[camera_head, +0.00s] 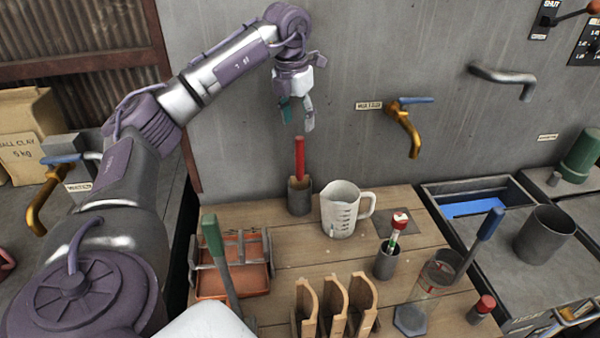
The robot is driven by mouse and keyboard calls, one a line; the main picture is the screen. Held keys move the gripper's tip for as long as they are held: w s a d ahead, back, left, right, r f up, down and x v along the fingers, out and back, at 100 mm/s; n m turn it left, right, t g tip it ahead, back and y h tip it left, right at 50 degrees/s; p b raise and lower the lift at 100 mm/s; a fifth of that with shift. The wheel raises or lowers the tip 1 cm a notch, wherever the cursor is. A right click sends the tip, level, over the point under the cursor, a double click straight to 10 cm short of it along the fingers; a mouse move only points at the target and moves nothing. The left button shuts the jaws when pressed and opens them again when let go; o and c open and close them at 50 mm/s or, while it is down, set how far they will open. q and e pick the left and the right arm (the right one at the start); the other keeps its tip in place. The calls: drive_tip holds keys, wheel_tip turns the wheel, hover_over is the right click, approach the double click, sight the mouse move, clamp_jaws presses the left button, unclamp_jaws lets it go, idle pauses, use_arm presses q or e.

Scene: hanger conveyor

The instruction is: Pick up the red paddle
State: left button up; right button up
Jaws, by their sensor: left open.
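The red paddle (299,158) stands upright in a dark grey cup (299,197) at the back of the wooden bench, near the wall. Only its red upper part shows; its lower end is hidden in the cup. My left gripper (297,118) hangs above the red paddle with its fingers pointing down. It is open and empty, and appears apart from the paddle's top. My right gripper is not in view.
A white measuring jug (341,208) stands just right of the cup. A brass tap (405,130) juts from the wall. A green-handled tool (213,238) leans on a reddish tray (235,283). Wooden holders (335,300) stand in front.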

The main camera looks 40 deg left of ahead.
sight(299, 138)
use_arm(q)
drive_tip(key=f, duration=0.4)
drive_tip(key=shift+w, duration=0.3)
drive_tip(key=shift+w+a+f, duration=0.1)
drive_tip(key=shift+f, duration=0.25)
drive_tip(key=shift+w+a+f+p, duration=0.1)
drive_tip(key=shift+f+p, duration=0.65)
drive_tip(key=f, duration=0.2)
drive_tip(key=f+p, duration=0.1)
drive_tip(key=shift+w+a+f, duration=0.1)
drive_tip(key=shift+w+f, duration=0.05)
drive_tip(key=shift+w, duration=0.15)
drive_tip(key=shift+f, duration=0.15)
drive_tip(key=c, duration=0.5)
clamp_jaws()
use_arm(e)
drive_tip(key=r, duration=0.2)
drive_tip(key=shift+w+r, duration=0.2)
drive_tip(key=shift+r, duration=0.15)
